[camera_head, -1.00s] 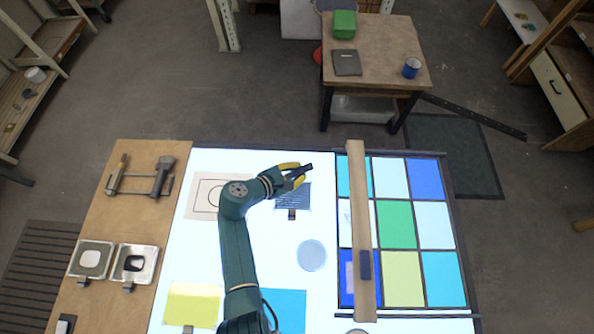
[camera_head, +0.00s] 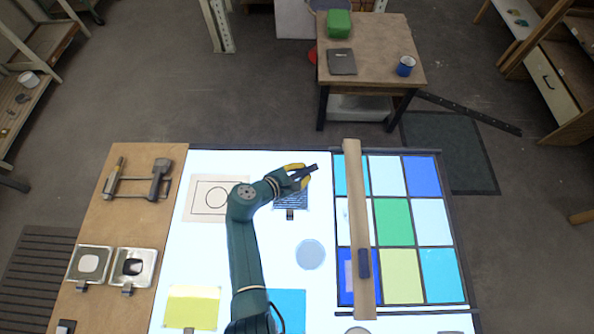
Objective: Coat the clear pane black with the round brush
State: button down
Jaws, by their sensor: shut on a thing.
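My gripper (camera_head: 301,176), with yellow finger parts, is over the lit table. It is shut on a dark bar-like thing (camera_head: 312,169) that points up and right; I cannot tell whether this is the round brush. Just below the gripper lies a small tabbed pane (camera_head: 290,199) with dark blue-grey streaks, partly hidden by the gripper. I cannot tell whether the held thing touches it.
A wooden bar (camera_head: 357,215) with a dark blue grip crosses the coloured glass grid (camera_head: 394,222) at right. A round bluish disc (camera_head: 310,254), a yellow pane (camera_head: 191,305) and a line drawing (camera_head: 212,197) lie on the table.

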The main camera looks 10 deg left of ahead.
jog(key=shift+s+f, duration=0.1)
notch_tip(320, 180, up, 5)
jog(key=p, duration=0.5)
dwell(0.4)
